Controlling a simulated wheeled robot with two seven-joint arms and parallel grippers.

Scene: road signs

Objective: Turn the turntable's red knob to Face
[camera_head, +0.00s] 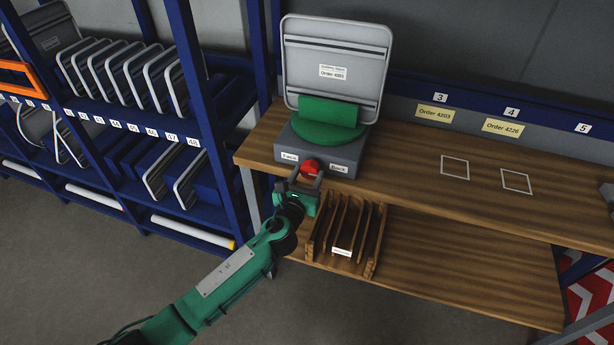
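The turntable is a grey box (347,155) with a green round top (325,132) at the left end of the wooden bench. A grey sign panel (301,62) stands upright in the green holder, its labelled side, "Order 4201", towards me. The red knob (309,166) is on the front of the box, between a label reading "Face" (288,156) on the left and another (339,168) on the right that looks like "Back". My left gripper (307,177) is at the knob, fingers pointing at it. Whether its fingers are closed on the knob is too small to tell. My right gripper is out of view.
A wooden slotted rack (374,247) stands on the lower shelf just below my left gripper. A blue shelf unit (216,150) with several grey panels is at the left. The bench top (420,170) right of the turntable is clear, with two white outlined squares.

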